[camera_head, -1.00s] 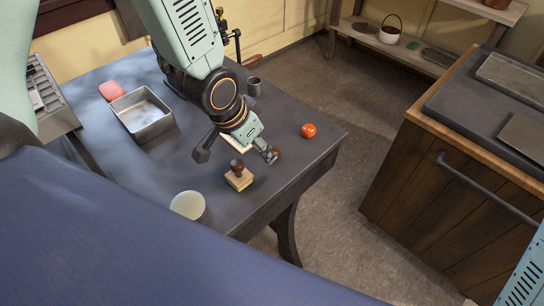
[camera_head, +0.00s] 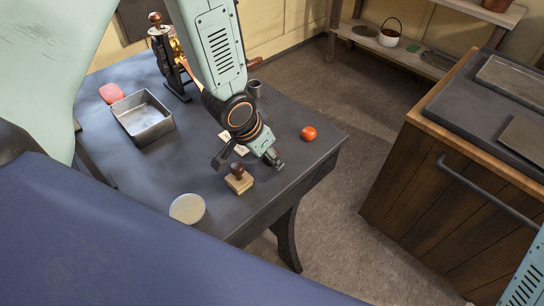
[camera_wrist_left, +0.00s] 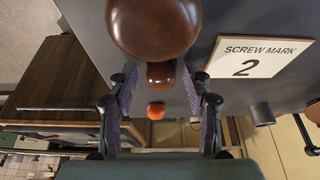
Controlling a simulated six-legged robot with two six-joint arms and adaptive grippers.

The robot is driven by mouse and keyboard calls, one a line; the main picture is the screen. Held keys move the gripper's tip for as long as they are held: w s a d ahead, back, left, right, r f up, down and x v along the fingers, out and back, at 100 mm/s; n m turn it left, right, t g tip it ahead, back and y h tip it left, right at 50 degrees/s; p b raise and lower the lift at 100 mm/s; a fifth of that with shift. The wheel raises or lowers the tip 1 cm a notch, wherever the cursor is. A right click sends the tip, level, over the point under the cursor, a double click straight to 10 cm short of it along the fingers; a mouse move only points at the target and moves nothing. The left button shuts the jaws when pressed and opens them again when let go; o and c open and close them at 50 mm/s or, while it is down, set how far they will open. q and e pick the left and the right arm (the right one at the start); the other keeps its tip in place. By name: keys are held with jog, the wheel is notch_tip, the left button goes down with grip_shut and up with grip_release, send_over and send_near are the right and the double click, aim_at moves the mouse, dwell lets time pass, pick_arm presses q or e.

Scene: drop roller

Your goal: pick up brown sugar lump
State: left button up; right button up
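My left gripper (camera_head: 274,162) points down over the right part of the dark table. In the left wrist view its two fingers (camera_wrist_left: 160,110) are apart, with a gap between them. A small brown lump (camera_wrist_left: 160,76), likely the sugar lump, shows between the fingers, touching neither as far as I can see. In the head view the gripper hides it. A large glossy brown knob (camera_wrist_left: 153,25) fills the top of the wrist view; it looks like the knob of the wooden stamp (camera_head: 238,180) just left of the gripper. My right gripper is out of view.
A white card (camera_head: 230,144) marked "SCREW MARK 2" lies behind the stamp. A red tomato-like ball (camera_head: 308,133) is near the right table edge.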

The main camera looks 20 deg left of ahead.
pick_arm(q)
jog(key=c, duration=0.7)
jog(key=shift+c, duration=0.2)
